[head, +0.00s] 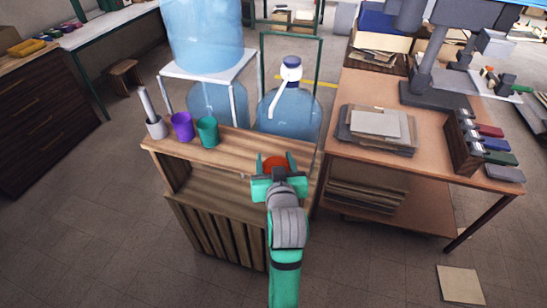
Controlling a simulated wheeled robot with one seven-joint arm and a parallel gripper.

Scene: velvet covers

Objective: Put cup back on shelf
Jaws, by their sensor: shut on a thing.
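My gripper (274,168) is shut on a red-orange cup (276,164) above the right part of the top of the wooden shelf unit (240,160). My gripper and arm hide most of the cup, and I cannot tell whether it touches the shelf top. A teal cup (207,132) and a purple cup (182,126) stand on the left part of the shelf top. A grey container with a pale upright cylinder (156,127) stands at its left end.
Large blue water bottles (289,110) stand behind the shelf. Drawers (40,115) stand at the left. A flat tile (460,285) lies on the open floor.

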